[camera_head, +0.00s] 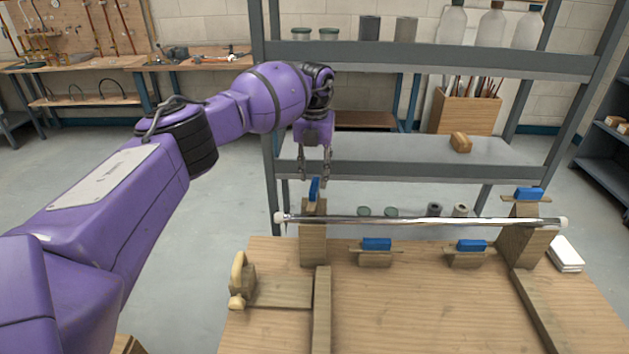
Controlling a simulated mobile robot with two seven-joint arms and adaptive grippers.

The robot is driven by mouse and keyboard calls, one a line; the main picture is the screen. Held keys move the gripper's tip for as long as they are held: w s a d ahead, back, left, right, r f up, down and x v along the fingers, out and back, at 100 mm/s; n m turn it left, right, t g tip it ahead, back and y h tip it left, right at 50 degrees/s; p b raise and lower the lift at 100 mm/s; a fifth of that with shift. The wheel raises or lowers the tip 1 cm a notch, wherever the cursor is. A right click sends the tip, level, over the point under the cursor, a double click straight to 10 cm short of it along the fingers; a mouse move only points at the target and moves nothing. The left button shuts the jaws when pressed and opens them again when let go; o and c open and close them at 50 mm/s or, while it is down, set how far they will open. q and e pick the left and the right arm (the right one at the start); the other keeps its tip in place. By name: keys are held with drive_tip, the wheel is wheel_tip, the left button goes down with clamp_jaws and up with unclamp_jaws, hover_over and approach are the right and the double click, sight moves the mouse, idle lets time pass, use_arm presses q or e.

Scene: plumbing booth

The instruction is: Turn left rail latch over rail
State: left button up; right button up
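A shiny metal rail (420,221) with pale end caps lies across two wooden supports. The left support (312,240) carries a blue left rail latch (314,189), which appears narrow and near upright from this angle. My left gripper (314,181) points down above the left support. Its two fingers are apart, one on each side of the latch's upper part; I cannot tell whether they touch it. The right support (526,242) has a blue latch (528,194) lying flat above the rail's right end. My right gripper is not in view.
Two lower blocks with blue latches, left (376,244) and right (471,246), stand in front of the rail. A wooden clamp-like piece (239,280) sits at the bench's left. A grey shelf rack (410,150) stands close behind. The bench front (420,320) is largely clear.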

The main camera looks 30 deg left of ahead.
sight(314, 184)
use_arm(q)
wheel_tip(314, 184, up, 9)
drive_tip(key=shift+f, duration=0.2)
drive_tip(key=shift+s+f, duration=0.1)
idle(0.5)
